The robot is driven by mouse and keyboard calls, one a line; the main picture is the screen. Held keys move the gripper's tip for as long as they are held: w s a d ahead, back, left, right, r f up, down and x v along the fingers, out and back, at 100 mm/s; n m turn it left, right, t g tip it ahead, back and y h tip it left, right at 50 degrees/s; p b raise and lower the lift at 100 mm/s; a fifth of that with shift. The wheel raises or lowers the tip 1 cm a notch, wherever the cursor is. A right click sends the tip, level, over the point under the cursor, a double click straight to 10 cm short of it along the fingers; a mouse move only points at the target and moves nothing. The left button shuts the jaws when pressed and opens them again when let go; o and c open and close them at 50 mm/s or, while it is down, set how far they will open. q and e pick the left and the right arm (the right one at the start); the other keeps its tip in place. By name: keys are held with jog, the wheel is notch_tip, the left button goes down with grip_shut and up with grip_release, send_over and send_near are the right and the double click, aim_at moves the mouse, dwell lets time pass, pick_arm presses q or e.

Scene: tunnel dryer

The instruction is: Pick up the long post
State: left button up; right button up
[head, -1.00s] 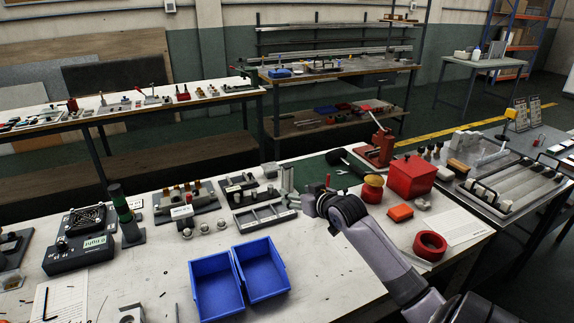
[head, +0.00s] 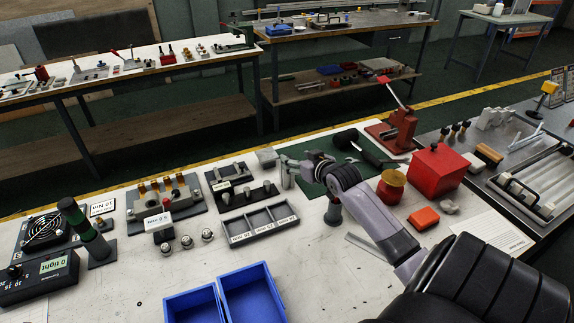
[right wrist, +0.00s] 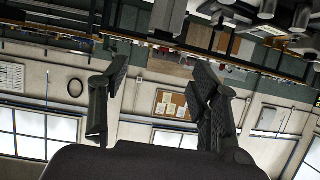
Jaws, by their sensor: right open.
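A dark upright cylinder (head: 333,211) stands beside my right forearm, partly hidden. My left gripper is out of view.
A three-slot grey tray (head: 264,229) lies in front of the rack, blue bins (head: 251,296) nearer. A clamp fixture (head: 165,200) stands left. A green mat (head: 318,177), red press (head: 391,130), red box (head: 437,171) and orange block (head: 423,218) are right.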

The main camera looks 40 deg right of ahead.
jog(key=w+f, duration=0.2)
jog(key=w+d+f, duration=0.1)
jog(key=w+f, duration=0.1)
jog(key=w+d+f, duration=0.1)
jog(key=w+f, duration=0.1)
jog(key=w, duration=0.1)
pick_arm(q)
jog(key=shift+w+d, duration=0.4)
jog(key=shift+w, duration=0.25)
pick_arm(e)
jog(key=shift+r, duration=0.1)
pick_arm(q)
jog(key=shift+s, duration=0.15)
pick_arm(e)
jog(key=shift+a, duration=0.1)
jog(key=shift+c, duration=0.3)
jog(key=shift+c, duration=0.7)
grip_shut()
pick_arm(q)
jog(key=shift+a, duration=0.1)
